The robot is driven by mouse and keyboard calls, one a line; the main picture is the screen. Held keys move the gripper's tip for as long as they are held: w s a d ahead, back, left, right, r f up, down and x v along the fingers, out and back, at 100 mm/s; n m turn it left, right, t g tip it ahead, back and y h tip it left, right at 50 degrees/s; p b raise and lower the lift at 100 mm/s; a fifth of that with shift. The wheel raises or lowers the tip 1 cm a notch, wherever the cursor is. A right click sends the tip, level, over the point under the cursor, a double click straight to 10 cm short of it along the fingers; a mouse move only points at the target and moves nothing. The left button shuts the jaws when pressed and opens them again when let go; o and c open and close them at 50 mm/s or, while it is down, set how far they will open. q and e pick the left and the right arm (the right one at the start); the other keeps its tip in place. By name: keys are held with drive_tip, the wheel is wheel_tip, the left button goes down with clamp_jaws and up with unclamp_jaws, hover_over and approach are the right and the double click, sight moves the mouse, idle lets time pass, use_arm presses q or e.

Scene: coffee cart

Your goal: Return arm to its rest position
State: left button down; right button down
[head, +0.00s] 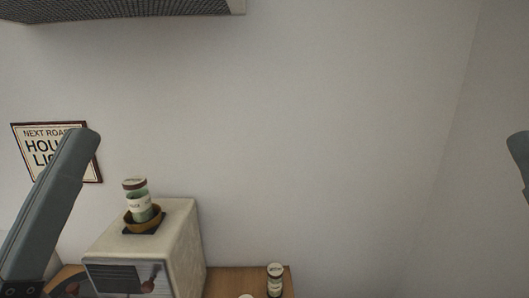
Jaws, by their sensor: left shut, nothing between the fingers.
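My left arm rises from the bottom left corner as a grey link with a rounded top, in front of the wall sign. My left gripper (68,287) shows only in small part, low at the bottom left edge beside the white machine, cut off by the frame. It is shut with nothing between its fingers. Only a small rounded piece of my right arm shows at the right edge. My right gripper is out of the frame.
A white boxy machine (190,245) stands at the lower left. A brown bowl (143,222) holding a labelled green-and-white jar (137,197) sits on it. Another jar (275,278) stands on the wooden counter (225,280). A framed sign (33,140) hangs behind my left arm. A mesh-faced box (120,8) overhangs above.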

use_arm(q)
drive_tip(key=s+a+n+t+y, duration=0.1)
drive_tip(key=s+a+y, duration=0.1)
drive_tip(key=a+y, duration=0.35)
wheel_tip(320, 180, up, 38)
drive_tip(key=d+p, duration=0.1)
drive_tip(key=p, duration=3.7)
drive_tip(key=shift+w+d+m, duration=0.3)
drive_tip(key=shift+w+d, duration=0.05)
drive_tip(key=shift+d, duration=0.05)
drive_tip(key=shift+r, duration=0.1)
